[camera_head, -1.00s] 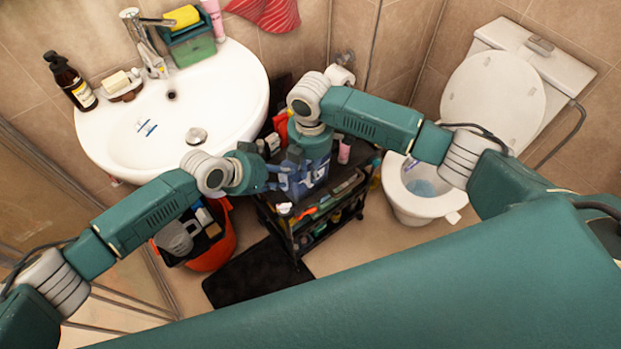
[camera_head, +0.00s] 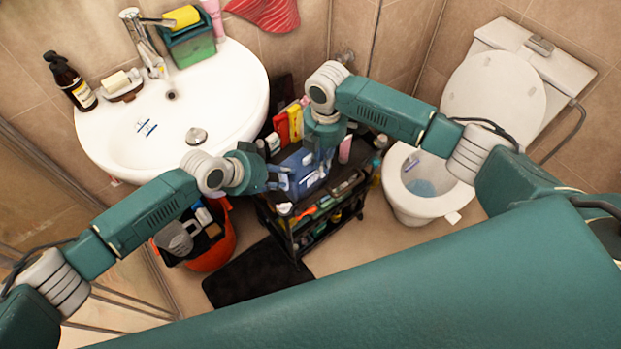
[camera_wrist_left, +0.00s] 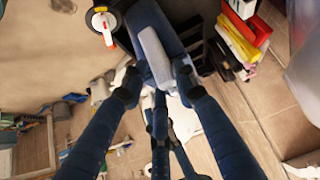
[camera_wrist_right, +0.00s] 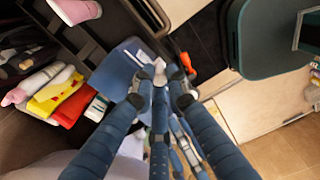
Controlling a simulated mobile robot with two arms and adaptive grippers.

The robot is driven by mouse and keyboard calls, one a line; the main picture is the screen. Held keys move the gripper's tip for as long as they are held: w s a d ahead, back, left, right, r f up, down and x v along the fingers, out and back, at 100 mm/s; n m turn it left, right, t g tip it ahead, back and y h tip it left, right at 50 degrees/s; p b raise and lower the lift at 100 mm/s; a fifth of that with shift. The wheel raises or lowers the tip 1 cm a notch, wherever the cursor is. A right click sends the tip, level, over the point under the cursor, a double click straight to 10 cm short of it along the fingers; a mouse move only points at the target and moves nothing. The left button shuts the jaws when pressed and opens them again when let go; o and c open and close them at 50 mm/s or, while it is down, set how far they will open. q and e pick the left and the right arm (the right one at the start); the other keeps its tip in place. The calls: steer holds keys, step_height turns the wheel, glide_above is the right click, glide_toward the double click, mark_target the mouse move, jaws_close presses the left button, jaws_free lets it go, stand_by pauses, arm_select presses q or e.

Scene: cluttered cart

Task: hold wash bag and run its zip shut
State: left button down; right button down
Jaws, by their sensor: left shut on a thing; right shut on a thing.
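The blue wash bag (camera_head: 307,180) sits on top of the black cart. My left gripper (camera_head: 283,181) is shut on the bag's left end. In the left wrist view a pale grey strip (camera_wrist_left: 158,52) on the blue bag (camera_wrist_left: 150,20) runs down between the fingers (camera_wrist_left: 158,86). My right gripper (camera_head: 322,160) is shut at the bag's far right end, above its top. In the right wrist view the fingers (camera_wrist_right: 160,88) close around a small pale piece by the blue bag (camera_wrist_right: 114,75), probably the zip pull. The zip line is too small to make out.
The cart's lower shelf (camera_head: 318,228) is cluttered. The sink (camera_head: 235,90) is to the left, the toilet (camera_head: 418,205) to the right, and an orange bucket (camera_head: 222,250) at front left.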

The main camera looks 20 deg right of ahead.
steer(key=shift+w+d, duration=0.3)
steer(key=shift+d, duration=0.3)
steer(key=shift+w+d, duration=0.25)
steer(key=shift+d, duration=0.4)
steer(key=shift+w+d, duration=0.3)
steer(key=shift+d, duration=0.3)
steer(key=shift+w+d, duration=0.2)
steer(key=shift+d, duration=0.3)
steer(key=c, duration=1.6)
jaws_free()
steer(key=shift+c, duration=0.2)
steer(key=shift+a, duration=0.1)
step_height(320, 180, up, 12)
